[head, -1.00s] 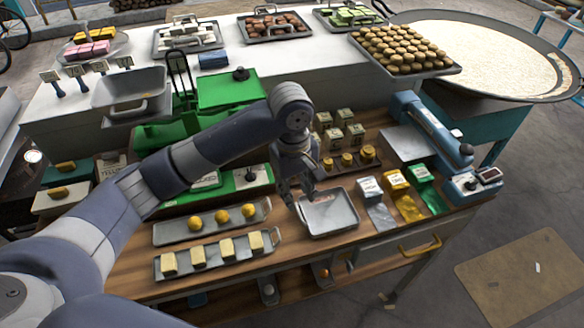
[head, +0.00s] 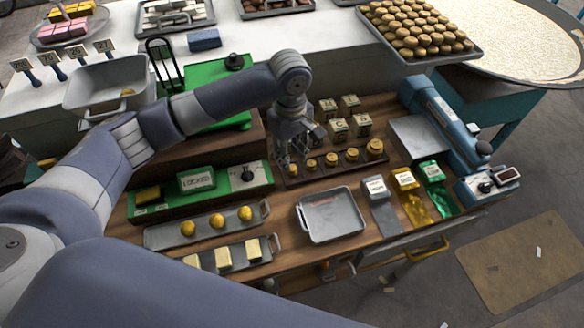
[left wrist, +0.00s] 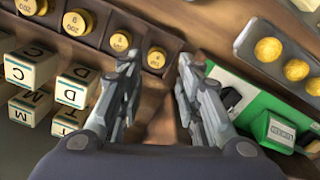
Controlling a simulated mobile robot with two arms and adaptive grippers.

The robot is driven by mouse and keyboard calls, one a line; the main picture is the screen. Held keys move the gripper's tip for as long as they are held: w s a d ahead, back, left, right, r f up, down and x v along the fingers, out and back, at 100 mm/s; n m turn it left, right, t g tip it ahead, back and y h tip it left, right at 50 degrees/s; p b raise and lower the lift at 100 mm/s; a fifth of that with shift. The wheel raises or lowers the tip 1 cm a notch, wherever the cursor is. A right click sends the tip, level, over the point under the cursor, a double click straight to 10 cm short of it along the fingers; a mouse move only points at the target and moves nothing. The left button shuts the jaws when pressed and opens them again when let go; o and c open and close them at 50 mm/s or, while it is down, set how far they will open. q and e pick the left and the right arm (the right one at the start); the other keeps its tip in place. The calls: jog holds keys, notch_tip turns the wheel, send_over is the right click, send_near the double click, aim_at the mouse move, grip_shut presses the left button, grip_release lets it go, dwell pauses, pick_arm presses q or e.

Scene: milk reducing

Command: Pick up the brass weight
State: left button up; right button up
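Several brass weights stand in a row in a dark wooden rack (head: 335,170), rising in size to the right; the largest brass weight (head: 375,149) is at the right end. My left gripper (head: 283,160) is over the rack's left end, close to the smallest weights. In the left wrist view, my left gripper (left wrist: 160,65) is open with nothing held. The end brass weight (left wrist: 155,58) shows between its fingertips, and another brass weight (left wrist: 120,40) is beside the left fingertip. I cannot tell whether the fingers touch the rack. My right gripper is not in view.
Lettered blocks (head: 338,128) stand just behind the rack. A green scale base (head: 200,185) is to the left, with a tray of yellow balls (head: 165,238) in front. An empty metal tray (head: 332,215) lies in front of the rack.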

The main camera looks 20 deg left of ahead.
aim_at(292, 168)
pick_arm(q)
jog(key=shift+f, duration=0.4)
jog(key=f+p, duration=0.1)
jog(key=f, duration=0.1)
jog(key=f+p, duration=0.1)
jog(key=shift+w+d+f, duration=0.1)
jog(key=shift+w+f, duration=0.1)
jog(key=shift+f, duration=0.6)
grip_shut()
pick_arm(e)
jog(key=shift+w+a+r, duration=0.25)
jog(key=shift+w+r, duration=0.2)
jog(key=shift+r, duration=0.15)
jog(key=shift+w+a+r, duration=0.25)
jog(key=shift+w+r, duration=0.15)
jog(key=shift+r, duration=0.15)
